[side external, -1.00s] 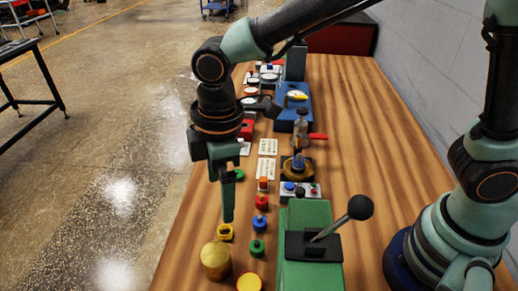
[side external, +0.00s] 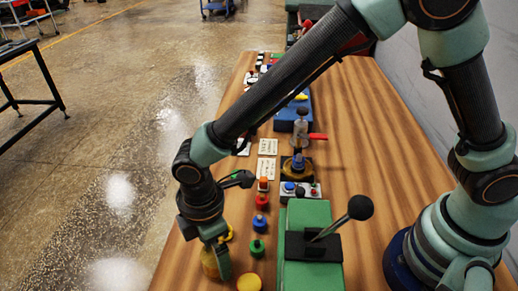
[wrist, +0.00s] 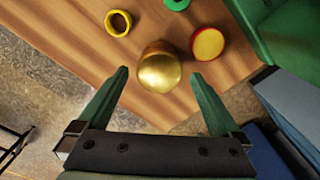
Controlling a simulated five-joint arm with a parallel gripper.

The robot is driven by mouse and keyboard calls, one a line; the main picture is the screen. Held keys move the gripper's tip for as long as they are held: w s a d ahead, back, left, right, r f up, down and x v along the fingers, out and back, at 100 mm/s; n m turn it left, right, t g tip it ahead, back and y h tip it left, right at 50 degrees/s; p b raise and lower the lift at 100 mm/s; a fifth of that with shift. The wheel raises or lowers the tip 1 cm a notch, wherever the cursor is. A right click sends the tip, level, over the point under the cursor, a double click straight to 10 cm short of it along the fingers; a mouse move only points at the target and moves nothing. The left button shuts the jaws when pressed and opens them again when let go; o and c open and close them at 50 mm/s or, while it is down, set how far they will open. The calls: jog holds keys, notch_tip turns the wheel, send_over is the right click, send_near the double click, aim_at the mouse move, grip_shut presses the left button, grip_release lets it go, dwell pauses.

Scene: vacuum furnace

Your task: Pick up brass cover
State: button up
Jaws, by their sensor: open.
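The brass cover (wrist: 159,68) is a rounded, shiny gold cylinder standing on the wooden table near its edge. In the wrist view it sits ahead of and between the fingertips of my gripper (wrist: 162,82), which is open and empty. In the side external view my gripper (side external: 217,262) points down beside the brass cover (side external: 209,263), which is partly hidden behind it. I cannot tell from these views whether a finger touches the cover.
A green box with a black lever (side external: 310,245) stands to the right. Several small coloured parts line the table (side external: 365,150).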

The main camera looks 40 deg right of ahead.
aim_at(214, 255)
jog(key=shift+f, duration=1.9)
jog(key=c, duration=1.5)
jog(key=shift+c, duration=0.2)
jog(key=shift+r, duration=0.1)
